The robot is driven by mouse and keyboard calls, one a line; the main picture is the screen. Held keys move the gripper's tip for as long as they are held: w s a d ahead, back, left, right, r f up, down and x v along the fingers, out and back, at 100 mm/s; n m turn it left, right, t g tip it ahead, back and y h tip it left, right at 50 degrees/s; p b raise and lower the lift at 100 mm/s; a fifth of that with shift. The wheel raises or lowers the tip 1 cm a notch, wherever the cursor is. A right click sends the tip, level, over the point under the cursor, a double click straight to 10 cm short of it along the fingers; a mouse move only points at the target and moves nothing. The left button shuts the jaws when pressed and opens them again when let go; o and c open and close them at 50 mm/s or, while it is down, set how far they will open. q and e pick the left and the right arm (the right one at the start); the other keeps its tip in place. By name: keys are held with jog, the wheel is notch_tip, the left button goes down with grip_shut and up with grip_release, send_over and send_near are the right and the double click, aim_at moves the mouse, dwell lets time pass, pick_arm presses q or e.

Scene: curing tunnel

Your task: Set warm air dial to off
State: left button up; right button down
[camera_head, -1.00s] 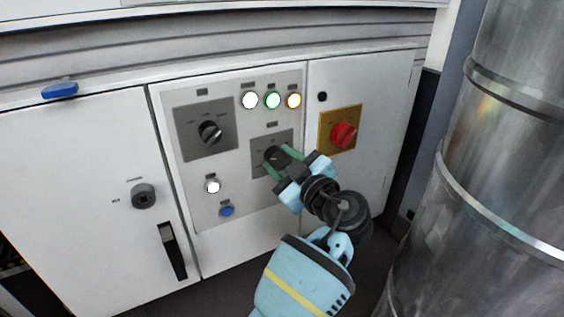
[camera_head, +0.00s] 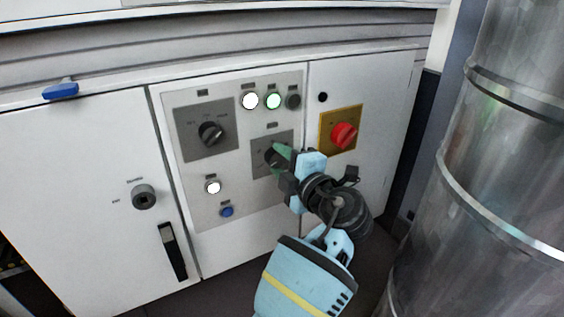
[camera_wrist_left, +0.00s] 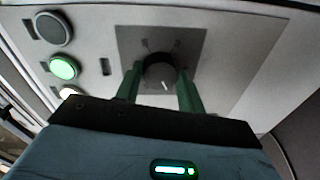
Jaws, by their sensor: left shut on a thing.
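A dark round dial (camera_head: 270,155) sits on a small grey plate (camera_head: 259,171) in the lower right of the control panel. My left gripper (camera_head: 278,158) is at this dial, its green fingers shut on it from both sides. The left wrist view shows the dial (camera_wrist_left: 159,71) between the two fingers, with a short white mark on its face. The scale print around it is too small to read, and fingers and wrist hide part of the plate in the head view. My right gripper is not in view.
A larger selector (camera_head: 210,132) is at the upper left of the panel. Above the dial are a white lamp (camera_head: 250,101), a lit green lamp (camera_head: 273,100) and a dark lamp (camera_head: 293,101). A red switch (camera_head: 343,135) is close right of my gripper. A metal duct (camera_head: 500,170) stands at right.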

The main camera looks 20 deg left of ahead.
pick_arm(q)
jog(key=shift+n, duration=0.6)
jog(key=o, duration=1)
jog(key=shift+c, duration=0.2)
